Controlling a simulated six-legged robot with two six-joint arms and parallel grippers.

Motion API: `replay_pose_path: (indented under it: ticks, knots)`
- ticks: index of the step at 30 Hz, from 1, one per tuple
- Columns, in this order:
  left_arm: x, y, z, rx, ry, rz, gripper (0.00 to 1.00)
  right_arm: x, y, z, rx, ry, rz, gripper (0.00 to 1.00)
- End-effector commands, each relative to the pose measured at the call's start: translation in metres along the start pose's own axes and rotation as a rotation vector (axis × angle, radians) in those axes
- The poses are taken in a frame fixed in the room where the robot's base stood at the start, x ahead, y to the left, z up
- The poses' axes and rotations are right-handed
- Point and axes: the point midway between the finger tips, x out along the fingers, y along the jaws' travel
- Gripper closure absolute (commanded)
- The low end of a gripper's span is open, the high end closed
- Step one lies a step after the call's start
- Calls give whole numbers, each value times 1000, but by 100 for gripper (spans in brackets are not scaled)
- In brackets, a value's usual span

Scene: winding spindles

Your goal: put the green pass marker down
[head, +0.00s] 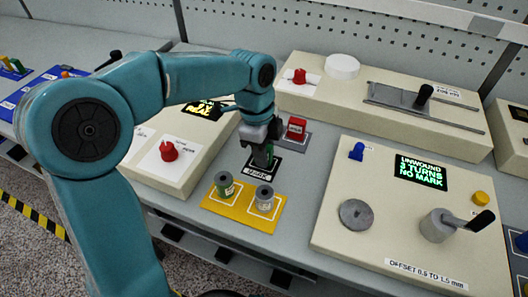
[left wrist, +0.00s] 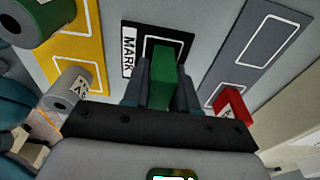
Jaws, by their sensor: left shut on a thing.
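My left gripper (head: 264,160) is shut on the green pass marker (left wrist: 165,75), a green block between the fingers in the left wrist view. In the head view the fingers mostly hide the marker. It is over the black pad labelled MARK (head: 258,169), whose white outline shows around and beyond the block in the left wrist view (left wrist: 186,38). I cannot tell whether the block touches the pad. My right gripper is not in view.
A yellow mat (head: 234,211) in front holds two spools, one green-banded (head: 225,187) and one grey (head: 264,198). A red marker (head: 297,126) stands on a grey mat just behind. A machine reading "UNWOUND 3 TURNS NO MARK" (head: 420,172) stands to the right.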

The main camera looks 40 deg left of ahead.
Motion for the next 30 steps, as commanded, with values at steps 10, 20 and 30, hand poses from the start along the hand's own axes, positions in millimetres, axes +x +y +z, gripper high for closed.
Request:
replay_pose_path:
  ticks: [10, 20, 30]
  knots:
    - [4, 0, 1, 0, 0, 0, 100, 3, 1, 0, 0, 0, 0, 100]
    - [3, 0, 0, 0, 0, -1, 47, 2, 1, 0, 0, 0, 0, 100]
    - [-44, -1, 0, -1, 1, -5, 47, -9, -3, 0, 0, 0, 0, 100]
